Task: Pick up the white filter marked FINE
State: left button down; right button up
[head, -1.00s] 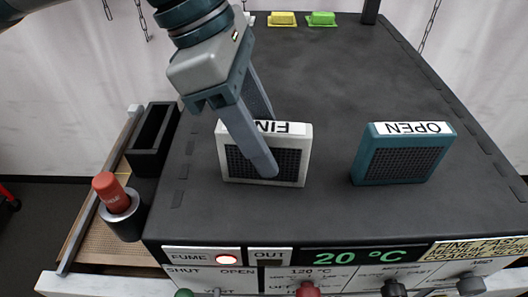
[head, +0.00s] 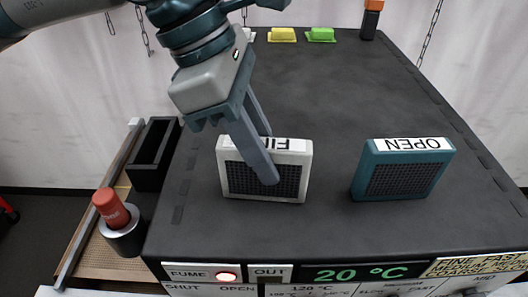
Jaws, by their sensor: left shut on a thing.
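The white filter (head: 233,178) marked FINE stands upright on the dark top of the machine, left of centre, its label upside down in the head view. My left gripper (head: 271,160) comes down over it from the upper left and is shut on it, one finger across its dark mesh front and the other behind it. The finger hides part of the label and mesh. I cannot tell whether its bottom edge is clear of the surface. A teal filter (head: 403,169) marked OPEN stands to the right, apart from it. My right gripper is not in view.
A black open box (head: 153,154) and a red-capped item in a dark holder (head: 123,236) stand left of the machine. Yellow (head: 282,35) and green (head: 320,35) blocks sit at the far edge. The control panel (head: 340,273) runs along the front. The middle top is clear.

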pick_arm(q)
jog(key=shift+r+p, duration=0.35)
jog(key=shift+p, duration=0.3)
jog(key=r+b, duration=0.3)
jog(key=r, duration=0.1)
jog(key=shift+s+d+b, duration=0.3)
jog(key=shift+d, duration=0.1)
jog(key=s+d+r+b, duration=0.4)
jog(key=s+d+r, duration=0.2)
jog(key=s+d, duration=0.1)
jog(key=shift+d+r, duration=0.4)
jog(key=shift+d, duration=0.15)
